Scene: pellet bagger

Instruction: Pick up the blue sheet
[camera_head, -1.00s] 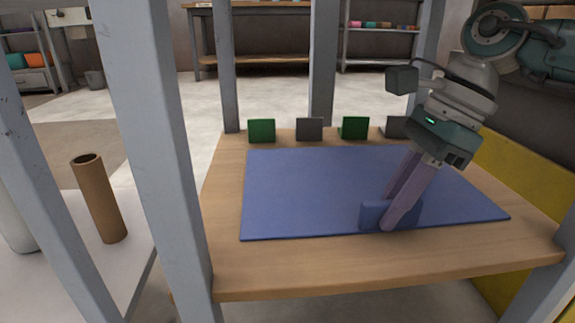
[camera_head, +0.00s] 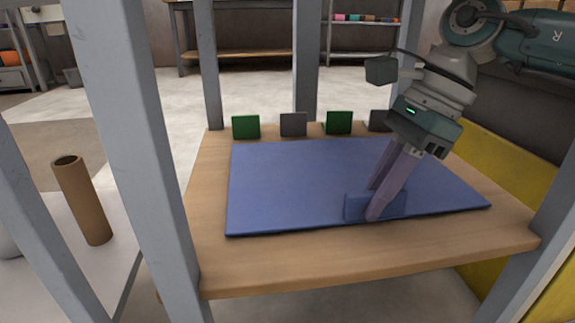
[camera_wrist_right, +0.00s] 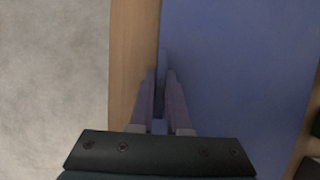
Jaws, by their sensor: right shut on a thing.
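The blue sheet (camera_head: 290,185) lies flat, or nearly flat, on the wooden tabletop (camera_head: 290,262). A small upright blue tab (camera_head: 393,204) stands near its front edge. My right gripper (camera_head: 372,204) reaches down from the upper right and is shut on this tab. In the right wrist view the sheet (camera_wrist_right: 240,70) fills the middle and right, and the fingers (camera_wrist_right: 160,78) close around the tab at its edge. The fingers hide part of the tab. My left gripper is not in view.
Green blocks (camera_head: 246,126) and dark grey blocks (camera_head: 293,124) line the table's back edge behind the sheet. Grey posts (camera_head: 130,150) stand around the table. A brown tube (camera_head: 82,200) stands on a white surface at left. A yellow panel (camera_head: 500,180) is at right.

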